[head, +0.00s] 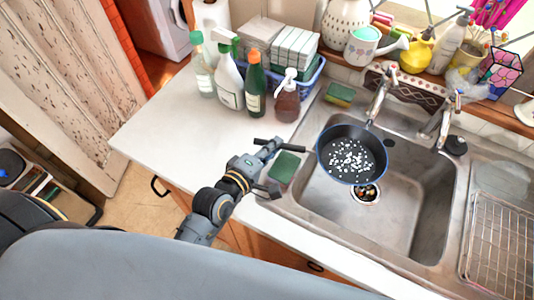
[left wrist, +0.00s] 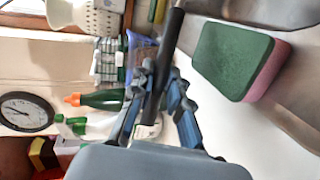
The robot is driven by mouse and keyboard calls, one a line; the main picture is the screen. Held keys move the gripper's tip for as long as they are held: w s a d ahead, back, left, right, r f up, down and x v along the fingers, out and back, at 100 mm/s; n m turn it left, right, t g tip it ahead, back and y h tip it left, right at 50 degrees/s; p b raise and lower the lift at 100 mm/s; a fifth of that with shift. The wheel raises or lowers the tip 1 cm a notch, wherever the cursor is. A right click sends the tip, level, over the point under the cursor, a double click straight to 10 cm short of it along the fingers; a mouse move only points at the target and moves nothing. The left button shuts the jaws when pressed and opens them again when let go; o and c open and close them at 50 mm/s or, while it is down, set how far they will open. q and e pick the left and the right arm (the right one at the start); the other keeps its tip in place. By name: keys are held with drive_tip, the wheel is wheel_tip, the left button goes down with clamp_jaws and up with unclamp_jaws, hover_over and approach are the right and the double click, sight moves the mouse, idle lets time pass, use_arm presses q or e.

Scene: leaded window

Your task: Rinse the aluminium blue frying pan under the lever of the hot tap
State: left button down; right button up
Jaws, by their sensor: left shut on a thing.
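The blue-rimmed frying pan (head: 335,172), dark inside, is held over the left part of the sink basin (head: 420,225). Many small white specks lie in it; I cannot tell what they are. Its black handle points left, and my left gripper (head: 277,146) is shut on it beside the green sponge. In the left wrist view the black handle (left wrist: 171,45) stands between the fingers of the left gripper (left wrist: 160,88). The left tap (head: 380,98) has its spout above the pan's far edge. No clear water stream shows. My right gripper is not in view.
A green-and-pink sponge (head: 284,167) lies by the sink's left edge. A second tap (head: 441,120) stands to the right. Bottles (head: 255,85) and a blue basket (head: 313,82) stand at the back left. The counter (head: 170,130) is clear in front.

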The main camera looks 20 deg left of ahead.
use_arm(q)
drive_tip(key=b+x, duration=0.1)
drive_tip(key=x, duration=0.1)
drive_tip(key=shift+w+d, duration=0.1)
drive_tip(key=shift+w, duration=0.25)
drive_tip(key=b+x, duration=0.1)
drive_tip(key=x, duration=0.2)
drive_tip(key=shift+w+d+r, duration=0.1)
drive_tip(key=shift+w+r, duration=0.05)
drive_tip(key=shift+w+d, duration=0.25)
drive_tip(key=shift+w, duration=0.45)
drive_tip(key=shift+x, duration=1.35)
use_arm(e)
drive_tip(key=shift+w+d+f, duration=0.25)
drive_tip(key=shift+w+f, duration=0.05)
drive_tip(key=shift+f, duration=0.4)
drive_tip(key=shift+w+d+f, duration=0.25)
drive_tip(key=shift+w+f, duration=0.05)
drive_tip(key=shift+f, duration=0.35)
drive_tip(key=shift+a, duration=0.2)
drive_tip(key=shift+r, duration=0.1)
